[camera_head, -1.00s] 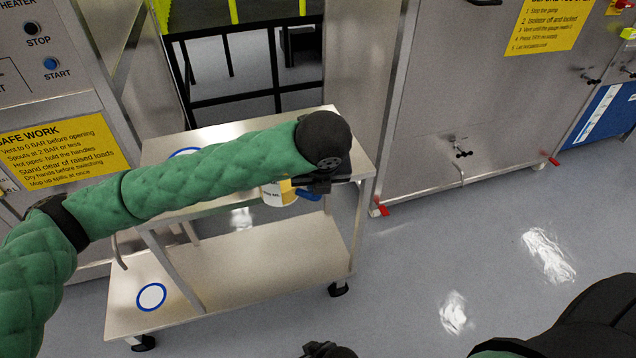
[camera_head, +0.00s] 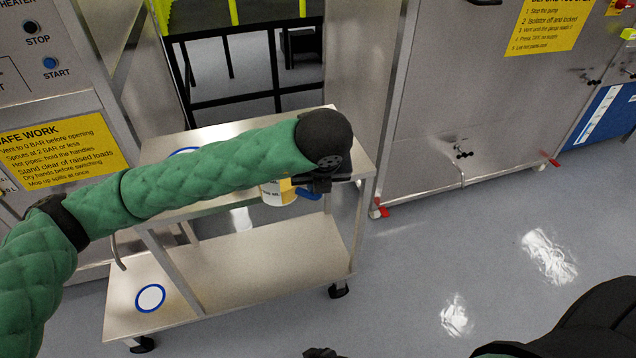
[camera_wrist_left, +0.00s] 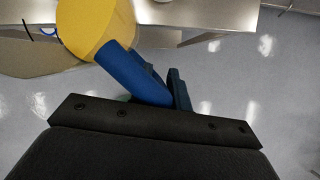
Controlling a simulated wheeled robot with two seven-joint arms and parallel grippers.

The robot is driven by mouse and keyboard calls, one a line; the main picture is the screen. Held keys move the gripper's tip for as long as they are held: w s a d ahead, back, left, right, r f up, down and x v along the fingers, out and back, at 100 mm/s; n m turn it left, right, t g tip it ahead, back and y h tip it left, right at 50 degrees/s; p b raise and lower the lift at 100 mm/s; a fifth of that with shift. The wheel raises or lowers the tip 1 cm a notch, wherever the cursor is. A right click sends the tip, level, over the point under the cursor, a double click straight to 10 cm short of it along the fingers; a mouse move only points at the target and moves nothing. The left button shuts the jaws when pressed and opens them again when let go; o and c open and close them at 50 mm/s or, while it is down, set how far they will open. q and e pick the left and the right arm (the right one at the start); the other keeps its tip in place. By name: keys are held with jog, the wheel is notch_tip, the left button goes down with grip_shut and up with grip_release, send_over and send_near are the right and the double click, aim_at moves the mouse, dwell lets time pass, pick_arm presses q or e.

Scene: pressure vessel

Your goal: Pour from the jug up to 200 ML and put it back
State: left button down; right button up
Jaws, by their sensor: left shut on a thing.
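The jug (camera_head: 274,195), yellow and white with a blue handle (camera_head: 309,194), is at the trolley's right front, mostly hidden behind my left arm. My left gripper (camera_head: 318,183) is shut on the blue handle. In the left wrist view the jug's yellow round side (camera_wrist_left: 88,25) and blue handle (camera_wrist_left: 130,72) show, with the handle at the jaws (camera_wrist_left: 165,88). I cannot see the jug's contents, its level or any 200 ML mark. A dark part at the bottom edge (camera_head: 325,353) may be my right gripper; its jaws do not show.
A steel trolley (camera_head: 355,160) has a blue ring, partly hidden, on its top and another ring (camera_head: 150,298) on its lower shelf. A control panel with a yellow safety sign (camera_head: 60,145) stands left. A steel cabinet (camera_head: 470,110) stands right. The floor at right is clear.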

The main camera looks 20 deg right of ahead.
pick_arm(q)
jog(key=shift+w+r, duration=0.15)
jog(key=shift+r, duration=0.2)
jog(key=shift+w+a+r+g+h+b, duration=0.15)
jog(key=shift+a+r+g+h+b, duration=0.05)
jog(key=shift+r+g+h, duration=0.25)
jog(key=shift+w+a+r+g+h+b, duration=0.1)
jog(key=shift+a+r+g+h+b, duration=0.05)
jog(key=shift+r+g+h, duration=0.3)
jog(key=shift+w+a+r+n+g+h, duration=0.15)
jog(key=shift+a+r+h, duration=0.05)
jog(key=shift+r, duration=0.2)
jog(key=shift+w+a+r+n+g+h, duration=0.15)
jog(key=shift+r+h, duration=0.05)
jog(key=shift+r, duration=0.15)
jog(key=shift+w+a+r, duration=0.15)
jog(key=shift+w+r, duration=0.05)
jog(key=shift+r, duration=0.25)
pick_arm(e)
jog(key=shift+s+f, duration=0.1)
jog(key=shift+f, duration=2.1)
jog(key=shift+s, duration=0.15)
pick_arm(q)
jog(key=shift+w+a+r+g+h, duration=0.15)
jog(key=shift+r+g+h, duration=0.15)
jog(key=shift+g, duration=0.1)
pick_arm(e)
jog(key=shift+f, duration=0.15)
